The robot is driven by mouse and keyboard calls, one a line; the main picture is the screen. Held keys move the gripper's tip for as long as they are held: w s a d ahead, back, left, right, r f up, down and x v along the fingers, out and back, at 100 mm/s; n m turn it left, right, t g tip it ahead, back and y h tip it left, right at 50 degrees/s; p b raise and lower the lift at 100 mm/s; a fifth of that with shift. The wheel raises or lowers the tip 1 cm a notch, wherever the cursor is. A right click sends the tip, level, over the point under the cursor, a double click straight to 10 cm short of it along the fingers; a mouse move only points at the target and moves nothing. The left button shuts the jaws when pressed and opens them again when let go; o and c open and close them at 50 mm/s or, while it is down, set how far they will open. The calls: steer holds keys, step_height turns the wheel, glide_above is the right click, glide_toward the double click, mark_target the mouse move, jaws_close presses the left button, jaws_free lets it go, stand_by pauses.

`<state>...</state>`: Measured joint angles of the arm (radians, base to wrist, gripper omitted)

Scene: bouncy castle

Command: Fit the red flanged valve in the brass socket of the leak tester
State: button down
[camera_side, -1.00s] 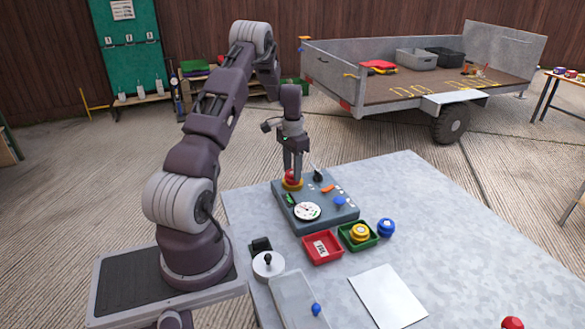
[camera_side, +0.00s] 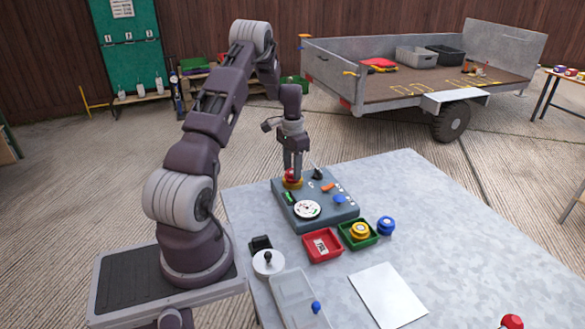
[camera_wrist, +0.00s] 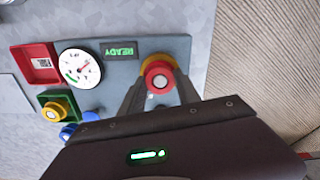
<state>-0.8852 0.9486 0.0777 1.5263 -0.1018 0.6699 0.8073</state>
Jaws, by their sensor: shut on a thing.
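My gripper (camera_side: 292,171) points down and is shut on the valve. The fingers hide part of it, and I cannot tell how deep it sits.
In front of the tester are a red tray (camera_side: 322,246) with a label and a green tray (camera_side: 358,237) holding a yellow valve (camera_side: 360,231). A blue valve (camera_side: 386,226) stands to the right. Another red piece (camera_side: 512,322) is at the near right.

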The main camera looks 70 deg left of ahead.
steer(key=shift+f, duration=0.25)
stand_by(0.3)
steer(key=shift+c, duration=1.5)
jaws_free()
steer(key=shift+r, duration=3.55)
